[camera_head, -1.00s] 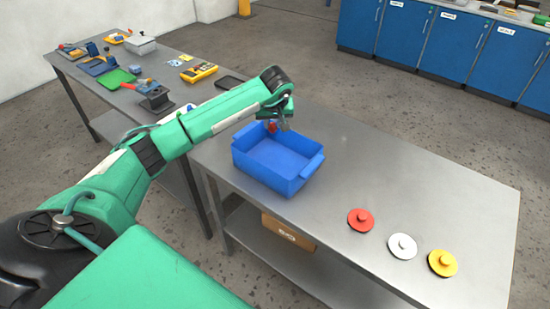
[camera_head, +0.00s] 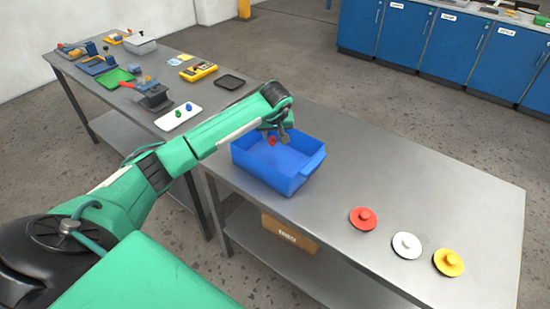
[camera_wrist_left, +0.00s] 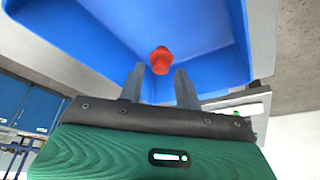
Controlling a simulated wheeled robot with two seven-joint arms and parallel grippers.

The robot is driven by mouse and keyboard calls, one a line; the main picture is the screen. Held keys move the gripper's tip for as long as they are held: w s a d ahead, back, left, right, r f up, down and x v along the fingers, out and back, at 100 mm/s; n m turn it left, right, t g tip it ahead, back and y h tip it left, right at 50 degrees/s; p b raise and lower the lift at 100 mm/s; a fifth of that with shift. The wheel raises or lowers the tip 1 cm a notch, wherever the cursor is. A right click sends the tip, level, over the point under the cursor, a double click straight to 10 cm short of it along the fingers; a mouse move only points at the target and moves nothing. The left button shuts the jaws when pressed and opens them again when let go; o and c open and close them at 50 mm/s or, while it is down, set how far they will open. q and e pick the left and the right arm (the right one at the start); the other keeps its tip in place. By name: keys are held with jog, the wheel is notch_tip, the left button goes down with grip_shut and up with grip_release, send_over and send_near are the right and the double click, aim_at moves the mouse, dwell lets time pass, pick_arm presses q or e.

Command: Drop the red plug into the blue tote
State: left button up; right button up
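The blue tote (camera_head: 290,180) stands on the near metal table. My left gripper (camera_head: 275,134) reaches over its far side, pointing down. In the left wrist view the gripper (camera_wrist_left: 160,75) is open, with a gap on each side between its fingers and the red plug (camera_wrist_left: 160,60). The plug lies just beyond the fingertips, against the blue of the tote (camera_wrist_left: 215,40). In the head view the small red plug (camera_head: 272,141) shows inside the tote's outline, below the fingers. I cannot tell whether it is falling or touches the tote. My right gripper is not in view.
A white tray (camera_head: 168,123) with a green and a blue plug lies left of the tote. Red (camera_head: 363,218), white (camera_head: 406,245) and yellow (camera_head: 448,262) knobbed discs lie at the right. The table between tote and discs is clear.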

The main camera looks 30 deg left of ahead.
pick_arm(q)
jog(key=o, duration=0.3)
jog(key=shift+r, duration=0.15)
jog(key=shift+s+d+r, duration=0.1)
jog(key=shift+r, duration=0.25)
jog(key=b+v, duration=0.3)
jog(key=v, duration=0.9)
jog(key=shift+s+r, duration=0.2)
jog(key=shift+r, duration=0.15)
jog(key=shift+d, duration=0.1)
